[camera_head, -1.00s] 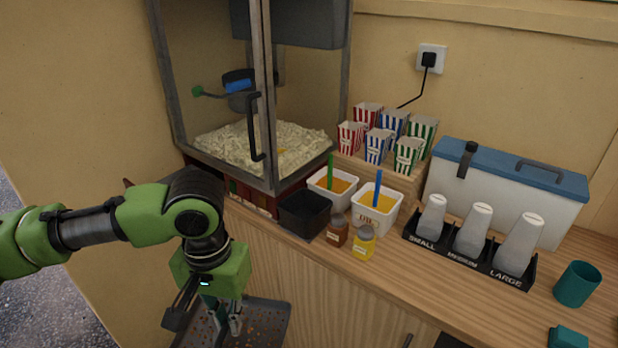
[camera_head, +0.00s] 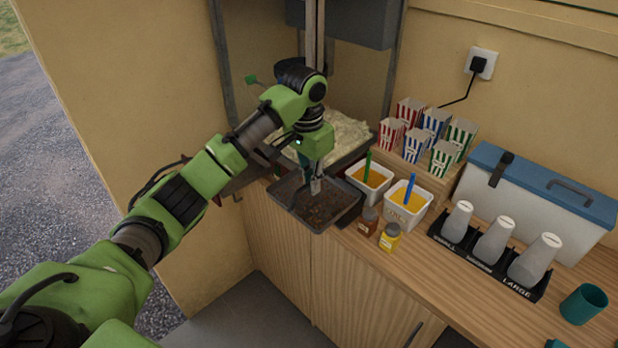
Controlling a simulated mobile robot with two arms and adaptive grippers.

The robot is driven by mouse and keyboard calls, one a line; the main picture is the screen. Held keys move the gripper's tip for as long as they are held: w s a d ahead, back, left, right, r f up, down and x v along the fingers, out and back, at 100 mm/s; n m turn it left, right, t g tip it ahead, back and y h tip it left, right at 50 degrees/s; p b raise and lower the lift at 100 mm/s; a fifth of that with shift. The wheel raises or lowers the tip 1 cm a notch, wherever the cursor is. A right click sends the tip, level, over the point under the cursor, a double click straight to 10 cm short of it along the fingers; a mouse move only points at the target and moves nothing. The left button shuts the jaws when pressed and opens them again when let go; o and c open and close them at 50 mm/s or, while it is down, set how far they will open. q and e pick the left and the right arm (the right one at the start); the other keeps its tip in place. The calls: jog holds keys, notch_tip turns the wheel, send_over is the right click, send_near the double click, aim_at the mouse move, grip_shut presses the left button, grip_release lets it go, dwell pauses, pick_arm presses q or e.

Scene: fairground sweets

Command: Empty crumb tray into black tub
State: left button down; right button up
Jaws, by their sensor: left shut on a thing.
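The crumb tray (camera_head: 286,196) is a dark, shallow metal tray with brown crumbs in it. My left gripper (camera_head: 316,187) is shut on it and holds it up at counter height, in front of the popcorn machine. The tray looks roughly level. The black tub (camera_head: 353,209) stands on the counter just right of the tray, left of the white tubs. The tray hides most of it, so I cannot see inside. My right gripper is not in view.
Two white tubs (camera_head: 404,212) with orange contents and coloured handles stand right of the black tub. A brown jar (camera_head: 368,222) and a yellow jar (camera_head: 390,238) stand before them. Striped popcorn boxes (camera_head: 411,111) and a cool box (camera_head: 535,205) are behind.

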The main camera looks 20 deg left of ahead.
pick_arm(q)
jog(key=w+d+f+t+h+b, duration=0.2)
jog(key=w+t+b, duration=0.4)
jog(key=b, duration=0.4)
jog(key=w+d+f+t+h+b, duration=0.3)
jog(key=w+t+b, duration=0.4)
jog(key=b, duration=0.3)
jog(key=shift+w+f+t, duration=0.3)
jog(key=shift+f+t, duration=0.4)
jog(key=shift+t, duration=0.1)
dwell(0.5)
jog(key=shift+f, duration=0.1)
dwell(0.8)
